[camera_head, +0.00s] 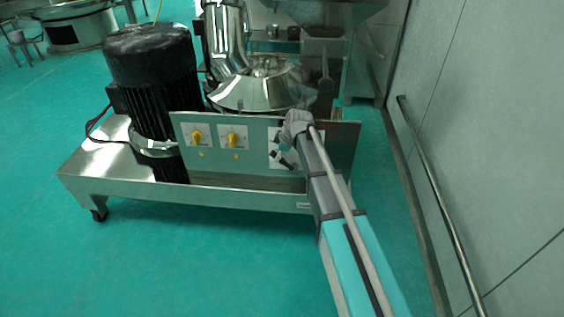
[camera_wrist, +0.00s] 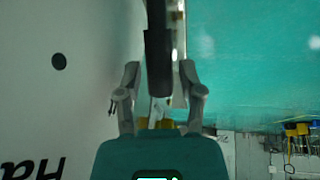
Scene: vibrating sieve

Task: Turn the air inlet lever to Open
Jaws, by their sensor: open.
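A control panel (camera_head: 257,130) on the machine's front carries a white plate (camera_head: 274,134) at its right, below my arm's wrist. A small dark part shows at that plate in the head view; whether it is the lever or my gripper is unclear. In the wrist view, a dark bar (camera_wrist: 158,60), apparently the air inlet lever, comes down from the top between my fingers. My gripper (camera_wrist: 159,72) is open, one finger on each side of the bar, with small gaps visible. The Open marking cannot be read, and my wrist partly hides the plate.
Two yellow knobs (camera_head: 196,137) (camera_head: 233,139) sit left on the panel. A black motor (camera_head: 152,70) and a steel sieve (camera_head: 262,88) stand behind it. A wall with a rail (camera_head: 436,190) bounds the right. The green floor in front is clear.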

